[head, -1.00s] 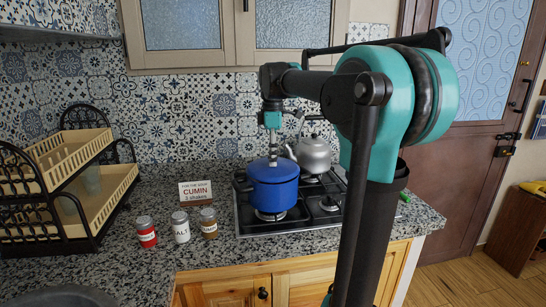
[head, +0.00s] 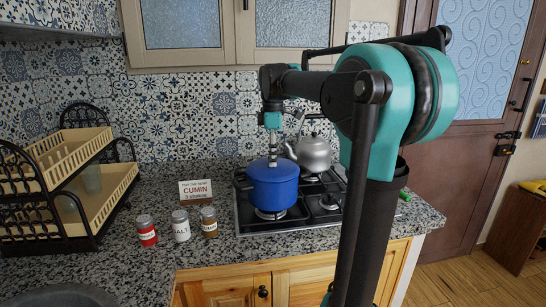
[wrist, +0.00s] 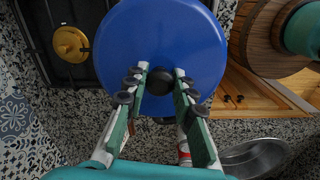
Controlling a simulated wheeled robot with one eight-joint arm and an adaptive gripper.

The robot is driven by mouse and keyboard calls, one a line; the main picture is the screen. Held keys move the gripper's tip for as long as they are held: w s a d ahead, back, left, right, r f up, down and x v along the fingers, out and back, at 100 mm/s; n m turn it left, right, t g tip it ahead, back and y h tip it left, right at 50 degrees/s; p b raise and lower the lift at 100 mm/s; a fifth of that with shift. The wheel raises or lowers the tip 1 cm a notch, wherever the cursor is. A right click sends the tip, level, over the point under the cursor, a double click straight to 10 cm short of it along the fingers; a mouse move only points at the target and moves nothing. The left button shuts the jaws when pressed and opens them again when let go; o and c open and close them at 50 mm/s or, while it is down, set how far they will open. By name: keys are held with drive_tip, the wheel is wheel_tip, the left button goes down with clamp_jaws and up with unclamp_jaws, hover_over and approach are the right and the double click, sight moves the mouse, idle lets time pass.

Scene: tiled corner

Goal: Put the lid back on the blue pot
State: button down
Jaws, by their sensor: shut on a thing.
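The blue pot (head: 274,197) stands on a front burner of the stove. Its blue lid (head: 271,170) sits on top of it and looks level, with no clear gap at the rim. In the wrist view the lid (wrist: 160,30) fills the upper middle and hides the pot's opening. My gripper (head: 273,158) points straight down over the lid. In the wrist view its fingers (wrist: 160,78) are closed around the black knob (wrist: 159,82) at the lid's centre.
A grey kettle (head: 313,154) stands on the stove behind and to the right of the pot. Several spice jars (head: 181,226) and a cumin sign (head: 196,192) stand to the left. A two-tier rack (head: 110,190) is at the far left. Bare counter (head: 150,265) lies in front of the jars.

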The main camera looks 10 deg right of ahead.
idle(0.3)
drive_tip(key=c, duration=1.2)
unclamp_jaws()
drive_tip(key=o, duration=0.5)
drive_tip(key=shift+r, duration=3.45)
